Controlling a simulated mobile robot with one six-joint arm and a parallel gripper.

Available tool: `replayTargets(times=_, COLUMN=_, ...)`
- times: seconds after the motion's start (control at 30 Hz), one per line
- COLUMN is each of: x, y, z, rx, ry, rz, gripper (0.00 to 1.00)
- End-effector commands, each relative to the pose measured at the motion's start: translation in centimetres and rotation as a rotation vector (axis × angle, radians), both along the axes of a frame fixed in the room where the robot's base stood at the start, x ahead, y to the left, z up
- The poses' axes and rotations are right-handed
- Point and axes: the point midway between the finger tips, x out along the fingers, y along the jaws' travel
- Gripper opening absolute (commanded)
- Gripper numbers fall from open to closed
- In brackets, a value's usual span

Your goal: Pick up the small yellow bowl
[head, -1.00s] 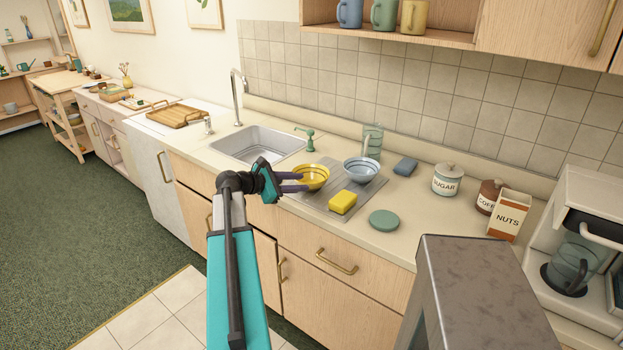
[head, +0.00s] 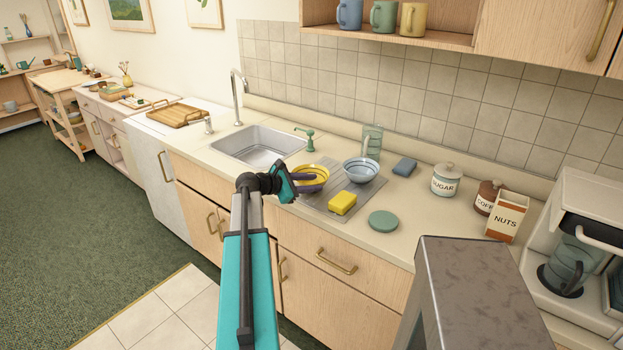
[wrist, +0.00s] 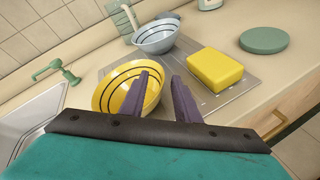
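The small yellow bowl (head: 314,168) with dark stripes stands on the grey drainboard right of the sink. In the wrist view the yellow bowl (wrist: 112,92) is at left centre. My gripper (head: 319,181) is at the bowl's near side; its teal body is left of the fingers. In the wrist view my gripper (wrist: 161,76) shows two purple fingers spread apart. The left finger overlaps the bowl and the right one is beyond its right edge. I cannot tell whether either finger touches the bowl. The fingers hide part of it.
A light blue bowl (head: 361,170) and a yellow sponge (head: 342,203) are close by on the drainboard (head: 318,207). A green disc (head: 383,221) lies to the right. The sink (head: 258,146) and green soap pump (head: 310,138) are to the left.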

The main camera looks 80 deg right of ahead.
Motion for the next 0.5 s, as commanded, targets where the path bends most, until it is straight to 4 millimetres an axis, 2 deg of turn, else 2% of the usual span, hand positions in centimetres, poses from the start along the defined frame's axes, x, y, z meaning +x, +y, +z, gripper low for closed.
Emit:
replayTargets(times=0.2, x=-1.6, y=-1.5, z=-0.6, rx=0.001, ry=0.001, rz=0.000, gripper=0.29)
replayTargets(times=0.5, x=-1.8, y=-1.7, z=-0.9, rx=-0.001, ry=0.000, rz=0.001, gripper=0.29)
